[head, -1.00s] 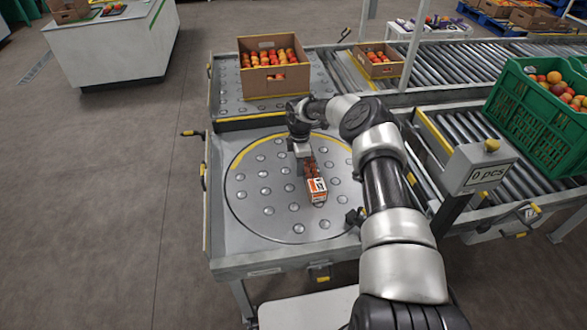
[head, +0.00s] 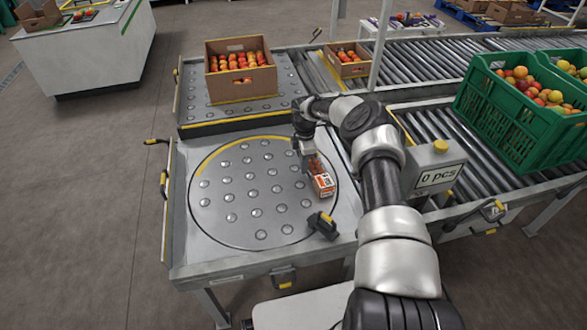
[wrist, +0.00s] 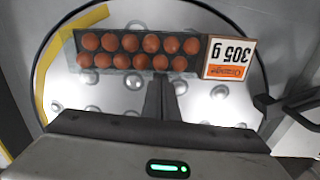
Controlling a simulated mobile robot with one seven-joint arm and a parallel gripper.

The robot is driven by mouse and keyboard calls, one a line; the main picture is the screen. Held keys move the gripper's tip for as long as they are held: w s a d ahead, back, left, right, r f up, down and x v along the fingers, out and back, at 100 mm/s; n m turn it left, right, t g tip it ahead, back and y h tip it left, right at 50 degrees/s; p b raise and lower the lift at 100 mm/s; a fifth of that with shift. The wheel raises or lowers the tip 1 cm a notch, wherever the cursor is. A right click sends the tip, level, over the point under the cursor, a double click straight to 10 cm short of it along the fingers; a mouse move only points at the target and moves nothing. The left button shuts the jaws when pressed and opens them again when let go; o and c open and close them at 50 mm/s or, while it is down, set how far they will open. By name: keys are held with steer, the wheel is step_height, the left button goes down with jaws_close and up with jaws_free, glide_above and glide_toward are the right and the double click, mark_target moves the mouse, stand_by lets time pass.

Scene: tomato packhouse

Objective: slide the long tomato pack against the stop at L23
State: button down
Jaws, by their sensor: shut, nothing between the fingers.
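The long tomato pack (head: 322,184) lies flat near the right edge of the round ball-topped plate (head: 235,205). In the wrist view the pack (wrist: 85,52) shows two rows of red tomatoes and a white-and-orange label reading 305 g at its right end. My gripper (head: 307,160) is shut and empty, pointing down beside the pack. In the wrist view its fingertips (wrist: 161,80) are at the pack's near long side; I cannot tell if they touch. A black stop-like piece (head: 322,225) stands on the table's front right, apart from the pack. No L23 marking is legible.
A cardboard box of tomatoes (head: 241,88) stands on the ball table behind. A green crate of tomatoes (head: 505,110) sits on the roller conveyor at right, behind a display reading 0 pcs (head: 437,178). The left part of the round plate is clear.

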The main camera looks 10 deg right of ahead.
steer(key=d+b, duration=0.3)
steer(key=d, duration=0.7)
steer(key=shift+f, duration=0.2)
steer(key=shift+d+r, duration=0.15)
steer(key=shift+d, duration=0.25)
steer(key=shift+a, duration=0.15)
